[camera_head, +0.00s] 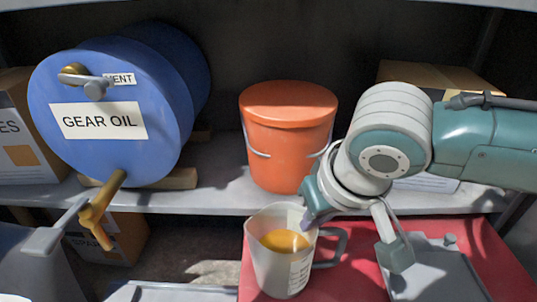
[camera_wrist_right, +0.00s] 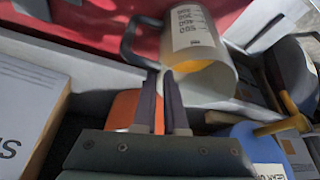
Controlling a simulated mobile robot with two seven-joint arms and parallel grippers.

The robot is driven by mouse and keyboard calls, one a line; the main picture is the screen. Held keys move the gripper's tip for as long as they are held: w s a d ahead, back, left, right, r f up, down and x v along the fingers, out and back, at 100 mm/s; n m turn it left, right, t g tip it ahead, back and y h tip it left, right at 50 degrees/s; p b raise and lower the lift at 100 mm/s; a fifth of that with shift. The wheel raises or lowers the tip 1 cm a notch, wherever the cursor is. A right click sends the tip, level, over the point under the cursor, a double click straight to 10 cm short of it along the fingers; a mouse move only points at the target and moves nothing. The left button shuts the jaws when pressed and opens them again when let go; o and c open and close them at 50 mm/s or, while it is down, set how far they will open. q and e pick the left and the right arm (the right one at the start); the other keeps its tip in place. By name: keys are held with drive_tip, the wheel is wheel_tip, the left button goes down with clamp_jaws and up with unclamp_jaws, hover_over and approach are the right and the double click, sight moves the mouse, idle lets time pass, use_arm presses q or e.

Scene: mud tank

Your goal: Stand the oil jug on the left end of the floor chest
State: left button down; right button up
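The oil jug (camera_head: 272,262) is a pale measuring jug with amber oil inside and a grey handle, roughly upright at the left end of the red floor chest (camera_head: 345,272). I cannot tell if its base touches the chest. My right gripper (camera_head: 312,212) is at the jug's rim and upper handle. In the right wrist view my narrowly spaced fingers (camera_wrist_right: 160,78) meet the handle of the jug (camera_wrist_right: 196,45) and look shut on it.
A blue gear oil drum (camera_head: 95,150) with a brass tap (camera_head: 97,215) and an orange bucket (camera_head: 287,150) stand on the grey shelf (camera_head: 220,200) behind. A grey tray (camera_head: 440,270) lies on the chest's right part. Cardboard boxes stand at both sides.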

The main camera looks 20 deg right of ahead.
drive_tip(key=o, duration=0.3)
drive_tip(key=p+v, duration=0.2)
drive_tip(key=v, duration=0.9)
drive_tip(key=s+a+n+y, duration=0.2)
drive_tip(key=s+a, duration=0.3)
drive_tip(key=s, duration=0.2)
drive_tip(key=s+d+f, duration=0.1)
drive_tip(key=s+d, duration=0.1)
drive_tip(key=s, duration=0.1)
drive_tip(key=s+d+f+h, duration=0.1)
drive_tip(key=s+d, duration=0.2)
drive_tip(key=s+d+f+h, duration=0.1)
drive_tip(key=s+d, duration=0.2)
drive_tip(key=shift+s+d+f+g, duration=0.1)
drive_tip(key=shift+s+f+g, duration=0.15)
drive_tip(key=shift+g, duration=0.15)
drive_tip(key=shift+p, duration=0.3)
wheel_tip(320, 180, up, 35)
drive_tip(key=p, duration=3.4)
drive_tip(key=shift+f+p, duration=0.1)
drive_tip(key=shift+p, duration=0.2)
